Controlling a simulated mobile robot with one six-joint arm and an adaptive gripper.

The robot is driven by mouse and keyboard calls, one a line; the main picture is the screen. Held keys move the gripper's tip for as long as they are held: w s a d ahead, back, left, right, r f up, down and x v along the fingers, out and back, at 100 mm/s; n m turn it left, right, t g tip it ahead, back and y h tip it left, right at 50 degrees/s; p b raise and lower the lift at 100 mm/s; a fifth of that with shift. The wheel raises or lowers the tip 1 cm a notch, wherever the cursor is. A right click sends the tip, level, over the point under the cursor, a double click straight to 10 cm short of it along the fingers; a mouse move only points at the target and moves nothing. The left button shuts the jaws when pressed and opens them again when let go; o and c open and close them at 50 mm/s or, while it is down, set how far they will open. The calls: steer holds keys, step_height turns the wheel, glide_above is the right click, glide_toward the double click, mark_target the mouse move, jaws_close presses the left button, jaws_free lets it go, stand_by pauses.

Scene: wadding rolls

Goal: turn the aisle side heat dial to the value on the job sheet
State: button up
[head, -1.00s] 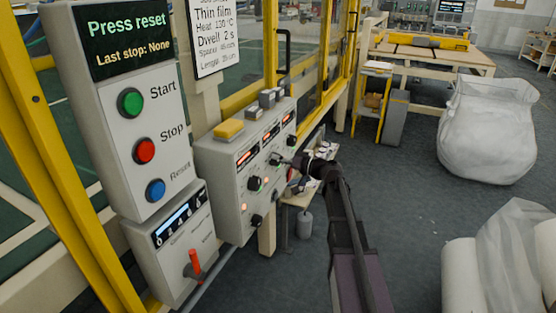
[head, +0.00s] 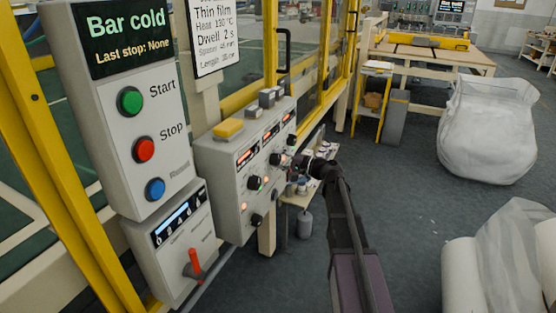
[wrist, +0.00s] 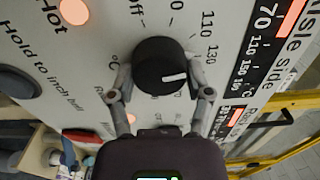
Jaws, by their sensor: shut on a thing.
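The aisle side heat dial (wrist: 158,62) is a round black knob with a white pointer mark, on a pale panel in the wrist view. My gripper (wrist: 160,78) is shut on it, one finger on each side. The pointer points right and slightly down, toward the right finger, which covers part of the scale; the exact value is unclear. The aisle side display (wrist: 268,20) reads about 70. The job sheet (head: 213,35) in the head view shows Thin film, heat 130 °C, dwell 2 s. My gripper (head: 297,164) is at the control panel (head: 225,178) there.
A status box (head: 125,40) reads Bar cold, above green, red and blue buttons. A lower box carries a red lever (head: 193,264). Another black knob (head: 254,183) is on the panel. A yellow guard frame stands behind. Open floor lies to the right, before a white bag (head: 487,135).

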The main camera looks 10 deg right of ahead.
steer(key=shift+w+m, duration=0.1)
steer(key=shift+m, duration=1)
steer(key=o, duration=1.2)
steer(key=shift+c, duration=0.2)
steer(key=v, duration=1.2)
